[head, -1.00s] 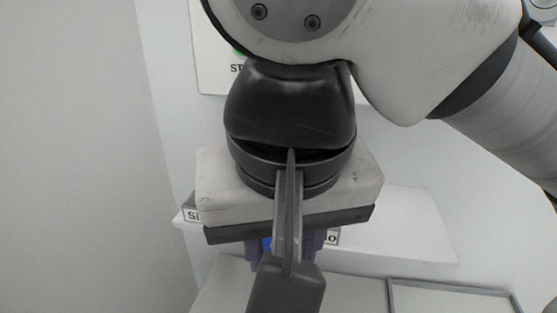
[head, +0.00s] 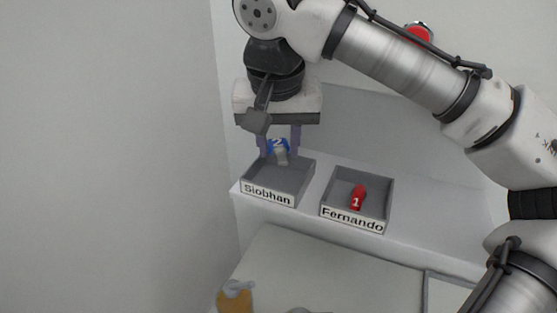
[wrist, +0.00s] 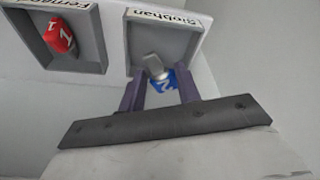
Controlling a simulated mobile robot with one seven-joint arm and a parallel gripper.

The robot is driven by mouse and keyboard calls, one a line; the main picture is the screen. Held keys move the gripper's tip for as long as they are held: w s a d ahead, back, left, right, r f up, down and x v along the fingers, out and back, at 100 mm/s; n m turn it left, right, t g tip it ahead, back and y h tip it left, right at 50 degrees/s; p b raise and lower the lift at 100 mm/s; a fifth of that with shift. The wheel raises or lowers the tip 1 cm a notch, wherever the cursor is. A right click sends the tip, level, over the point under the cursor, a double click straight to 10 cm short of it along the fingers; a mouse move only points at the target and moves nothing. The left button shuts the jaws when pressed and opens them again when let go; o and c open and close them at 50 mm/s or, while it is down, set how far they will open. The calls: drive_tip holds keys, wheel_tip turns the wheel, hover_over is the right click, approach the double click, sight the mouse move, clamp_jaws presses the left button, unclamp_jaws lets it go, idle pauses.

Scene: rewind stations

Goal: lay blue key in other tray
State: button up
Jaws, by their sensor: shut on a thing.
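The blue key (head: 278,146), marked 2, is between the two purple fingers of my gripper (head: 279,142), which is shut on it. Its grey end points down over the Siobhan tray (head: 302,180). The wrist view also shows the blue key (wrist: 162,81) between the fingers of my gripper (wrist: 160,90), at the edge of the Siobhan tray (wrist: 138,48). I cannot tell whether the key touches the tray. The Fernando tray (head: 385,196) stands to the right in the head view, with a red key (head: 357,198) marked 1 lying in it.
Both trays stand on a white shelf (head: 440,230). A tan object (head: 235,300) lies on the lower surface in front. A red button (head: 418,32) is on the back wall. A plain grey wall (head: 105,150) is close on the left.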

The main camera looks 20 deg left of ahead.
sight(279, 156)
wheel_tip(279, 156, down, 4)
drive_tip(key=shift+d+r, duration=0.1)
drive_tip(key=shift+w+f+p, duration=0.1)
drive_tip(key=shift+f+p, duration=0.3)
drive_tip(key=shift+f, duration=0.3)
drive_tip(key=shift+f, duration=0.25)
drive_tip(key=o, duration=1)
drive_tip(key=a+v, duration=0.1)
drive_tip(key=v, duration=1.1)
drive_tip(key=shift+d+r, duration=0.3)
drive_tip(key=shift+d, duration=0.05)
